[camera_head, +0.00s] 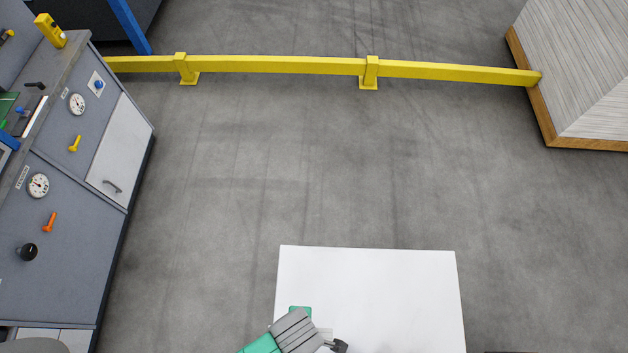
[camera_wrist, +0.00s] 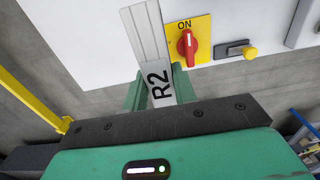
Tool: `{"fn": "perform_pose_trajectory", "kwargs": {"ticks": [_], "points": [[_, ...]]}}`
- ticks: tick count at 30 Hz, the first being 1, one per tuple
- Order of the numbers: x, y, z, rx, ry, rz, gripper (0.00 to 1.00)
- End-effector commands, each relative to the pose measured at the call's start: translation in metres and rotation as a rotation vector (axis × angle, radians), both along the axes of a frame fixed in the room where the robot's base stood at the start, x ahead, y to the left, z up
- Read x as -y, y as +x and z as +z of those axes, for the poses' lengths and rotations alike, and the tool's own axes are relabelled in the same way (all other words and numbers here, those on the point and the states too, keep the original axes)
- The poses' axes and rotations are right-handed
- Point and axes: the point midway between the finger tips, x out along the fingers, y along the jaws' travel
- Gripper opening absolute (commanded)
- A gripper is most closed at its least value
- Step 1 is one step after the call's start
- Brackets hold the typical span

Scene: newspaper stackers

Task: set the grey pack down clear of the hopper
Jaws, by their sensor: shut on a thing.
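The grey pack (camera_wrist: 160,84) is a ridged grey block with "R2" on its near end. In the wrist view it sits between the green fingers of my gripper (camera_wrist: 159,92), which is shut on it. In the head view the pack (camera_head: 297,331) shows at the bottom edge, tilted, with my green gripper (camera_head: 283,328) around it. It is in front of or over a white panel (camera_head: 370,285); I cannot tell whether they touch. I cannot make out which thing is the hopper.
The wrist view shows a red switch (camera_wrist: 187,43) on a yellow "ON" plate and a yellow-knobbed slider (camera_wrist: 236,50) beside the pack. A grey control cabinet (camera_head: 65,240) stands left. A yellow rail (camera_head: 280,65) crosses behind. A pale stack (camera_head: 585,70) stands far right. Open floor lies between.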

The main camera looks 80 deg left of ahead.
Motion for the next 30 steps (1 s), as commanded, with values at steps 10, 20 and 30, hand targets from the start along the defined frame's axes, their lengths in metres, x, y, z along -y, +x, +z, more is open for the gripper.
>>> {"fn": "perform_pose_trajectory", "kwargs": {"ticks": [10,20,30], "points": [[-0.084,0.068,-0.007,0.005,0.002,0.002,0.0],[-0.107,0.085,-0.011,0.003,0.001,0.001,0.0],[-0.11,0.087,-0.047,0.003,0.001,-0.001,0.0]]}}
